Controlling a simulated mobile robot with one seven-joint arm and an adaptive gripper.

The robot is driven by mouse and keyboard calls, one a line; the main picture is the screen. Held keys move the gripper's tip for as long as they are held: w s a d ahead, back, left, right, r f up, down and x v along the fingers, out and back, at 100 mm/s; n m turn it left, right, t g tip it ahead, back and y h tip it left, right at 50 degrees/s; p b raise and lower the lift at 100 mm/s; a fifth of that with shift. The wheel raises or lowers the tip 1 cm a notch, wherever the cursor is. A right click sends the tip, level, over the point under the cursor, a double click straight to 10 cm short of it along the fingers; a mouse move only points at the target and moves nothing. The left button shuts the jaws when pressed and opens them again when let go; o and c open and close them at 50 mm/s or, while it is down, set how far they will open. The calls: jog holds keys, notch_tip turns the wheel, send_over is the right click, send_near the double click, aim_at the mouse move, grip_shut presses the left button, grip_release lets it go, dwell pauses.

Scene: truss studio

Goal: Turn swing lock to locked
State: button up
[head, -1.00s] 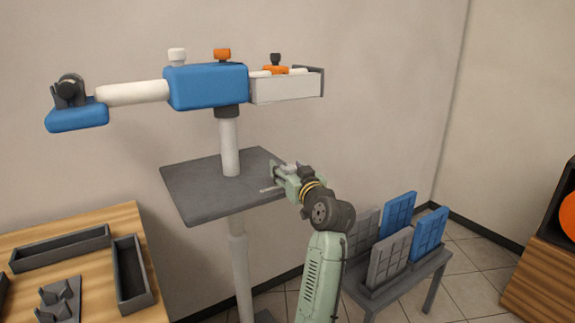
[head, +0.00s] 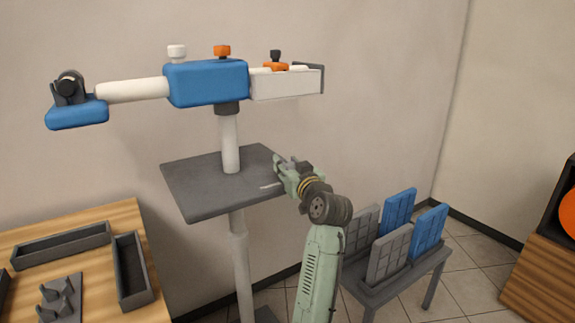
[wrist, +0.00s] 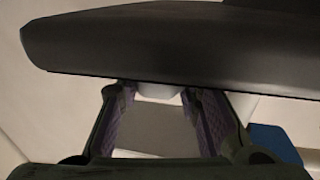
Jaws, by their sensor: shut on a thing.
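My gripper (head: 273,172) is at the right edge of the grey plate, well below the head. In the wrist view, my gripper (wrist: 155,95) has its two fingers apart around a pale thing (wrist: 155,130), mostly hidden and hard to name. A dark slab (wrist: 170,45) crosses above the fingers.
The grey plate (head: 205,195) on the post is bare. A wooden table (head: 75,227) with dark trays is at the left. A low rack (head: 385,285) of grey and blue panels stands right of my arm. A white arm (head: 290,84) extends right from the head.

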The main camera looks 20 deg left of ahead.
jog(key=shift+c, duration=1.1)
jog(key=m+t+h+p, duration=0.1)
jog(key=h, duration=0.1)
jog(key=m+t+h+p, duration=0.1)
jog(key=m+t+h, duration=0.1)
jog(key=shift+a+r+h, duration=0.15)
jog(key=shift+h, duration=0.25)
jog(key=m+t+h, duration=0.1)
jog(key=m+h, duration=0.1)
jog(key=h, duration=0.1)
jog(key=shift+m, duration=0.3)
jog(key=shift+m+h, duration=0.8)
jog(key=shift+h, duration=0.7)
jog(key=o, duration=1.2)
